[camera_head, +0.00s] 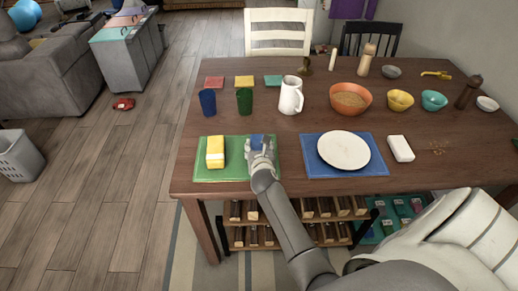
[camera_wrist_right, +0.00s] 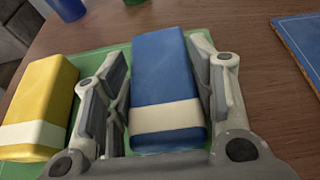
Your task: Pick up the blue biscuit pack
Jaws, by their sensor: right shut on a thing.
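My left gripper is not in view.
A blue mat (camera_head: 313,170) with a white plate (camera_head: 343,149) lies to the right. A blue cup (camera_head: 208,102), a green cup (camera_head: 244,101) and a white jug (camera_head: 291,96) stand behind. A white block (camera_head: 400,148) lies right of the plate. The table's front edge is close.

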